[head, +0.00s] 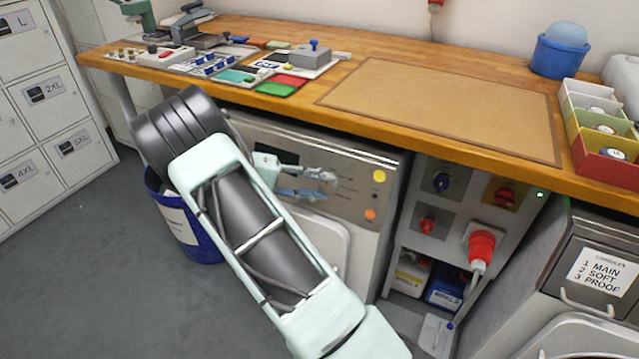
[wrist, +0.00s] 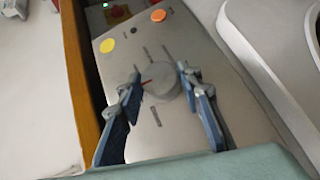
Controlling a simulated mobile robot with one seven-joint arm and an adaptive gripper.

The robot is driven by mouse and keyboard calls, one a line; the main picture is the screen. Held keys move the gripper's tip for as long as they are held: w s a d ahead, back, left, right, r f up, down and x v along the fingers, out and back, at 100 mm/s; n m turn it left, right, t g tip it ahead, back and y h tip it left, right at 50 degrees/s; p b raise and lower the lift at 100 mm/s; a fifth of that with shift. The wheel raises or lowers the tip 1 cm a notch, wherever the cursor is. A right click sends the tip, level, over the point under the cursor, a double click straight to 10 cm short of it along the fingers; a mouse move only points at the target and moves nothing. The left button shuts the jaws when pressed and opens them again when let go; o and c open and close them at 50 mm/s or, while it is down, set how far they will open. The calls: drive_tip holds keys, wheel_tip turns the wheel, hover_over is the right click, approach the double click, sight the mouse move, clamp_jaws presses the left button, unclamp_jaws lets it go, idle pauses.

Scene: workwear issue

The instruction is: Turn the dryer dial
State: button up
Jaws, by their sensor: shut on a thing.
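The dryer's metal control panel (head: 352,203) is under the bench, left of centre in the head view. In the wrist view the dial (wrist: 167,86) is a round grey knob with a red pointer line and small labels around it. My gripper (wrist: 158,79) reaches the panel with one blue finger on each side of the dial, shut on it. In the head view my gripper (head: 312,183) is side-on against the panel, and the dial is mostly hidden there. The pointer is toward the left finger in the wrist view.
A yellow button (head: 379,176) and an orange button (head: 370,214) sit on the panel's right part. The wooden bench top (head: 450,60) overhangs the panel. A socket panel with a red plug (head: 481,246) stands to the right. A blue bin (head: 190,235) stands left.

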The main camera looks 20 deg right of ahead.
idle(0.4)
drive_tip(key=o, duration=1.2)
drive_tip(key=shift+c, duration=0.2)
drive_tip(key=v, duration=1.2)
drive_tip(key=shift+f, duration=0.2)
